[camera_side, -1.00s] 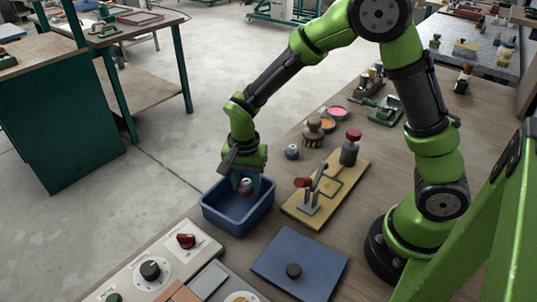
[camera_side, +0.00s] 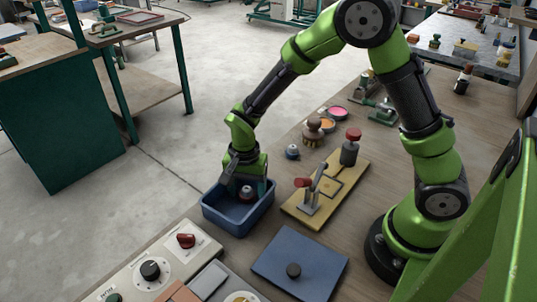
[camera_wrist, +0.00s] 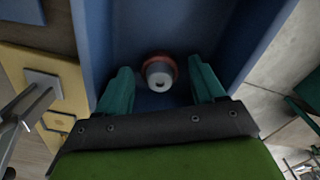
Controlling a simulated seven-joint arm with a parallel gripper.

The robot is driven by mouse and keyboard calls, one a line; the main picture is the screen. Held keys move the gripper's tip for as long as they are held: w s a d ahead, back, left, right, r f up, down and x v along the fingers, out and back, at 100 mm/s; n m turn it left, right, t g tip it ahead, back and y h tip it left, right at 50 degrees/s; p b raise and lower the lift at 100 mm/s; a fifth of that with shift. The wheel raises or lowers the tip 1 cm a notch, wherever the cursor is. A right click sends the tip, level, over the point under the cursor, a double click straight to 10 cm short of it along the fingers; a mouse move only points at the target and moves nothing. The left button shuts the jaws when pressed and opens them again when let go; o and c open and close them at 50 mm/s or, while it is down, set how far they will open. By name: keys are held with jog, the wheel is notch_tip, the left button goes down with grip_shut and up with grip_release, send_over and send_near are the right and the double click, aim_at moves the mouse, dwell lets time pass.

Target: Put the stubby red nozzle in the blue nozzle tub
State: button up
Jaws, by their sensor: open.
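The stubby red nozzle (camera_wrist: 159,72) has a grey-white tip and a red-orange band. It is inside the blue nozzle tub (camera_wrist: 90,40), and its grey end faces the wrist camera. In the side view the nozzle (camera_side: 247,193) shows small and partly shaded in the tub (camera_side: 236,224). My gripper (camera_wrist: 160,68) is open, with one teal finger on each side of the nozzle and visible gaps between. In the side view my gripper (camera_side: 249,187) reaches down into the tub. I cannot tell whether the nozzle's base fully rests on the tub floor.
A yellow board (camera_side: 300,213) with a toggle clamp stands right of the tub. A blue mat (camera_side: 315,263) with a dark knob-like piece, a control panel (camera_side: 150,262) and a small grey-blue piece (camera_side: 291,152) are nearby. The tub sits by the table's left edge.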

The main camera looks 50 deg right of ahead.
aim_at(248, 188)
notch_tip(248, 188, up, 12)
jog(key=r, duration=0.1)
jog(key=s+d+r+n+t+y, duration=0.1)
jog(key=s+d+r+n+t, duration=0.1)
jog(key=s, duration=0.5)
jog(key=s+d+r+n+t+y, duration=0.1)
jog(key=s+d+r+n+t, duration=0.2)
jog(key=s+r+n+t, duration=0.2)
notch_tip(248, 188, up, 4)
jog(key=shift+s+d+f+n, duration=0.15)
jog(key=shift+s+f+n, duration=0.1)
jog(key=shift+s+n, duration=0.6)
